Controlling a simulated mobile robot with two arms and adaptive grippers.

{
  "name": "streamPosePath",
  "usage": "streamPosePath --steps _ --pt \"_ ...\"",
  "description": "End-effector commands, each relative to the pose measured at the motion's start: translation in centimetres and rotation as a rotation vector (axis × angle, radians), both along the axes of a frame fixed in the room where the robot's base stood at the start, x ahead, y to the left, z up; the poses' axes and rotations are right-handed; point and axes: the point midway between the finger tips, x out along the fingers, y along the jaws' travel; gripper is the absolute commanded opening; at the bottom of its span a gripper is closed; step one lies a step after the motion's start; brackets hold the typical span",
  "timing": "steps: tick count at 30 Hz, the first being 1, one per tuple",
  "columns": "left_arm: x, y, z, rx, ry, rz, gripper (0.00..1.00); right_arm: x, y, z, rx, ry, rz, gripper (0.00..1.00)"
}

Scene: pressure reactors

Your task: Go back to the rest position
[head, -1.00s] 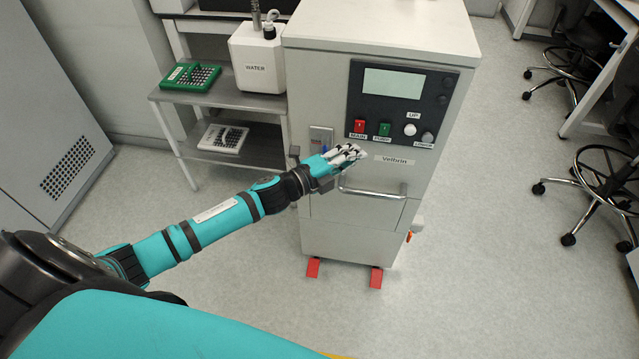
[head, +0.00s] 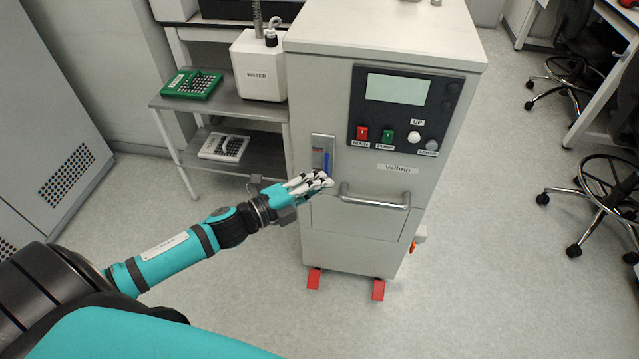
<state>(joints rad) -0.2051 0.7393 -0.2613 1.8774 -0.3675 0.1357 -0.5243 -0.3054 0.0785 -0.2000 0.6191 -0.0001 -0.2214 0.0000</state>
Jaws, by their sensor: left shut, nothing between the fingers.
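My left gripper (head: 318,181) is shut and empty. In the head view it appears in front of the reactor cabinet (head: 330,230), just below a small plate with a blue lever (head: 326,161) and left of the door handle (head: 374,200). I cannot tell whether the fingertips touch the cabinet. My left arm reaches in from the lower left. My right gripper is not in view.
A grey cabinet (head: 50,110) stands far left. Chairs (head: 600,190) are at right. Floor in front is open.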

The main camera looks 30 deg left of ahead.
Motion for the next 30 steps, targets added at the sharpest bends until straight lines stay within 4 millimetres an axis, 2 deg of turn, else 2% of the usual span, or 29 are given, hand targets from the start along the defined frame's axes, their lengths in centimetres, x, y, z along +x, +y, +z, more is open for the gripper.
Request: streamPosePath --steps 10,11,14,17,19,21,23,24,26,27,29,30 --pt "0.1 0.2 -0.5 -0.005 0.012 0.01 0.0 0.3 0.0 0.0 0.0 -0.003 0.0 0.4" --pt "0.2 0.5 -1.0 -0.011 0.023 0.02 0.0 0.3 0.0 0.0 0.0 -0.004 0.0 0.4" --pt "0.5 2.1 -4.2 -0.055 0.103 0.088 0.0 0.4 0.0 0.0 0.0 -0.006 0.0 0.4" --pt "0.2 4.6 -10.1 -0.132 0.243 0.208 0.0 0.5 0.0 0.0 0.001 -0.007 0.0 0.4" --pt "-0.9 6.4 -15.1 -0.199 0.36 0.307 0.0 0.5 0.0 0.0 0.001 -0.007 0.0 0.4" --pt "-2.5 7.8 -20.1 -0.266 0.476 0.408 0.0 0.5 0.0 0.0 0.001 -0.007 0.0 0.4" --pt "-4.4 8.6 -24.1 -0.32 0.571 0.491 0.0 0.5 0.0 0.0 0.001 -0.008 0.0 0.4" --pt "-5.9 9.0 -26.8 -0.354 0.635 0.547 0.0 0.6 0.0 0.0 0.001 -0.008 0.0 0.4" --pt "-8.5 9.4 -30.7 -0.406 0.729 0.631 0.0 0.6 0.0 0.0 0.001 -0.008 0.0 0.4" --pt "-10.4 9.5 -33.1 -0.438 0.789 0.685 0.0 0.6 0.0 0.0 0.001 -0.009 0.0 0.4" --pt "-13.6 9.3 -36.6 -0.484 0.881 0.768 0.0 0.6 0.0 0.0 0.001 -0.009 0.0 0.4" --pt "-15.8 9.0 -38.6 -0.513 0.939 0.821 0.0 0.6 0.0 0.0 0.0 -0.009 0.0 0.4"
